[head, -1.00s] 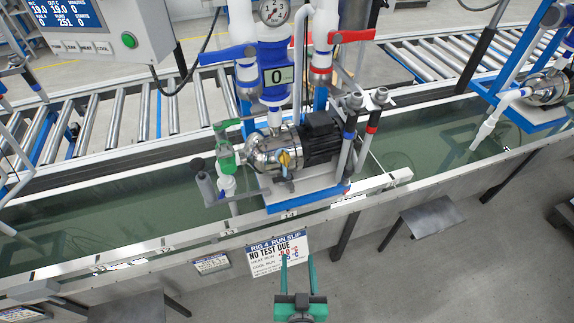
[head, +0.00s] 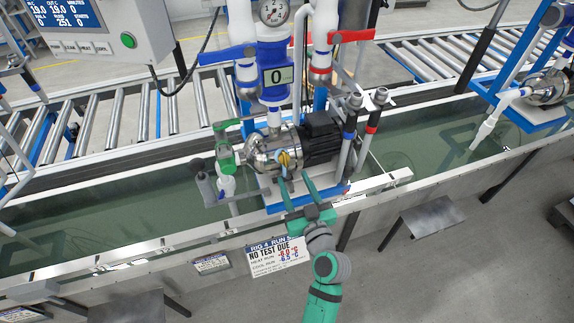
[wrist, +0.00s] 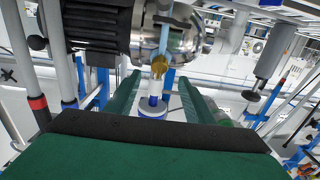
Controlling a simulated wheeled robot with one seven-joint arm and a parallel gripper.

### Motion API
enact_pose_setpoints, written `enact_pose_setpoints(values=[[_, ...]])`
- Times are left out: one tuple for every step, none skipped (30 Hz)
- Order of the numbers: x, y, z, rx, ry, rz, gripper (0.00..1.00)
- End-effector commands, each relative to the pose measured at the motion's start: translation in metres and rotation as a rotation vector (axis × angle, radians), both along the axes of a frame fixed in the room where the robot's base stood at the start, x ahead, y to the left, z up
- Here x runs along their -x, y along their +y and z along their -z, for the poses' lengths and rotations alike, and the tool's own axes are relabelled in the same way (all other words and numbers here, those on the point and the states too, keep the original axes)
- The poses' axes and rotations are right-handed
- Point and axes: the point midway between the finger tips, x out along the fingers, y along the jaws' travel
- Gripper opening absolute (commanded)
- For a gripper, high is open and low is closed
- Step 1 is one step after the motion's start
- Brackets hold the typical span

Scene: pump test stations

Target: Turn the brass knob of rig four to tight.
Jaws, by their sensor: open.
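The brass knob (head: 284,158) sits on the front of the steel pump (head: 272,150) of rig four. It also shows in the wrist view (wrist: 159,66), below the pump's rounded steel body and between the two fingers. My gripper (head: 296,180) is open, with its green fingers reaching up towards the pump from below. The left fingertip is close to the knob in the head view; I cannot tell whether it touches. In the wrist view the fingers (wrist: 158,90) stand apart on either side of the knob, with nothing held between them.
A green-handled valve (head: 225,155) is left of the pump. Two grey-capped pipes (head: 362,125) stand to its right. The run slip (head: 278,256) hangs on the trough's front below. A control box (head: 105,35) is at upper left. Open floor lies at lower right.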

Motion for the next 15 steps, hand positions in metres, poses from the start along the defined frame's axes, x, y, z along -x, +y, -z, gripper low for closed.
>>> enact_pose_setpoints(values=[[-0.010, 0.003, -0.001, 0.002, -0.002, -0.001, 0.48], [-0.015, 0.005, -0.001, 0.001, -0.001, -0.001, 0.48], [-0.022, 0.007, -0.001, 0.000, -0.001, -0.001, 0.48], [-0.027, 0.009, -0.001, 0.001, -0.001, -0.001, 0.48], [-0.032, 0.010, 0.000, 0.001, 0.000, 0.000, 0.48], [-0.038, 0.012, 0.000, 0.001, -0.001, 0.000, 0.48], [-0.042, 0.014, -0.001, 0.001, -0.001, 0.000, 0.48], [-0.046, 0.015, 0.000, 0.001, 0.000, 0.000, 0.48], [-0.051, 0.017, 0.000, 0.000, 0.000, 0.000, 0.48], [-0.055, 0.017, 0.000, 0.001, 0.000, 0.001, 0.48], [-0.058, 0.018, 0.000, 0.000, 0.000, 0.001, 0.48], [-0.061, 0.019, 0.000, 0.000, 0.001, 0.001, 0.48], [-0.063, 0.020, 0.000, 0.000, 0.001, 0.001, 0.48], [-0.065, 0.021, 0.000, 0.000, 0.000, 0.002, 0.48], [-0.067, 0.021, 0.000, 0.001, 0.000, 0.002, 0.48]])
